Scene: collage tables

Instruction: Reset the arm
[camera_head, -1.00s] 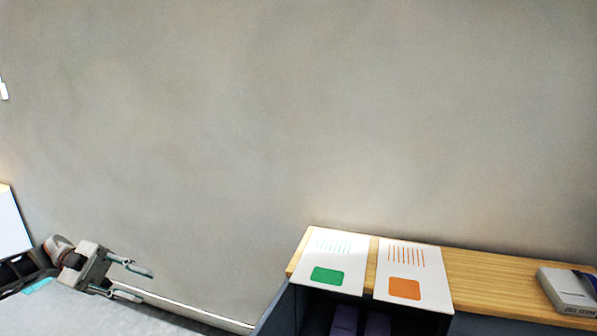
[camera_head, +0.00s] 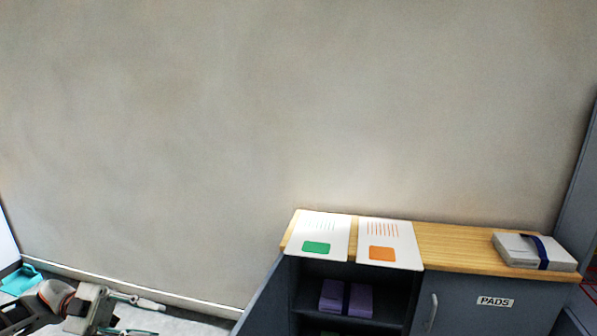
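My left gripper (camera_head: 138,315) is at the lower left of the head view, with its arm coming in from the left edge. Its two fingers are spread apart with nothing between them. It is over the pale floor, left of the cabinet and clear of it. The lower finger is near the bottom edge of the picture. My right gripper is not in view.
A grey cabinet (camera_head: 478,318) with a wooden top (camera_head: 455,250) stands at the lower right. On top lie a green-marked card (camera_head: 318,228), an orange-marked card (camera_head: 388,238) and a strapped white pack (camera_head: 515,250). Purple packs (camera_head: 360,300) sit inside. A teal dustpan-like thing (camera_head: 20,280) is far left.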

